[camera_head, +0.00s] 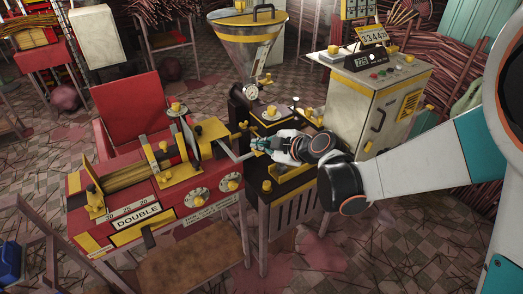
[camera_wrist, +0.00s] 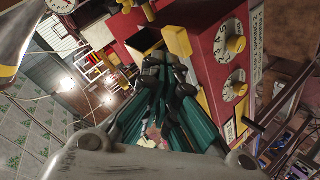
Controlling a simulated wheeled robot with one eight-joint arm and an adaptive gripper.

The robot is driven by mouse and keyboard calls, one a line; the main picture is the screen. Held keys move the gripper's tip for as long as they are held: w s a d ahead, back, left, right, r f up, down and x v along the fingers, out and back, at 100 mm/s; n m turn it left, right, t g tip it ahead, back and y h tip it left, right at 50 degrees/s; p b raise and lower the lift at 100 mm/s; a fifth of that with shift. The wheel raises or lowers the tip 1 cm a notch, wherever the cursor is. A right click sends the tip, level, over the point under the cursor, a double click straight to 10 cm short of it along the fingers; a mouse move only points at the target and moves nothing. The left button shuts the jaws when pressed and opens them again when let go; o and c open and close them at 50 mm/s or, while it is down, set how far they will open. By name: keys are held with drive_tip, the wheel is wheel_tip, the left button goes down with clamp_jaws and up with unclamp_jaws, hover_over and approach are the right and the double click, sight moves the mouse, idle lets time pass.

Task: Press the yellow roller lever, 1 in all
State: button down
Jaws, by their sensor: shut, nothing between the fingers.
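My gripper (camera_head: 258,144) is shut and empty, with teal fingers. In the head view it points left toward the right end of the red machine (camera_head: 150,222). In the wrist view my gripper (camera_wrist: 158,66) has its tips close to a yellow block (camera_wrist: 177,41) on that machine. I cannot tell whether they touch. A yellow end plate (camera_head: 212,131) with a grey metal arm (camera_head: 230,149) stands left of my gripper, apart from it in the head view. A small yellow knob (camera_head: 243,125) sits just above it. I cannot tell for sure which yellow part is the roller lever.
Numbered dials with yellow knobs (camera_head: 230,185) are on the red machine's front. A funnel hopper (camera_head: 247,45) rises behind my gripper. A beige control cabinet (camera_head: 385,110) stands to the right, behind my arm. The tiled floor (camera_head: 350,245) in front is fairly open.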

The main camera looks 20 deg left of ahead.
drive_tip(key=shift+r, duration=0.1)
drive_tip(key=r+p, duration=0.2)
drive_tip(key=r, duration=0.1)
drive_tip(key=s+d+r+p, duration=0.1)
drive_tip(key=shift+r, duration=0.35)
drive_tip(key=shift+d, duration=0.1)
idle(0.8)
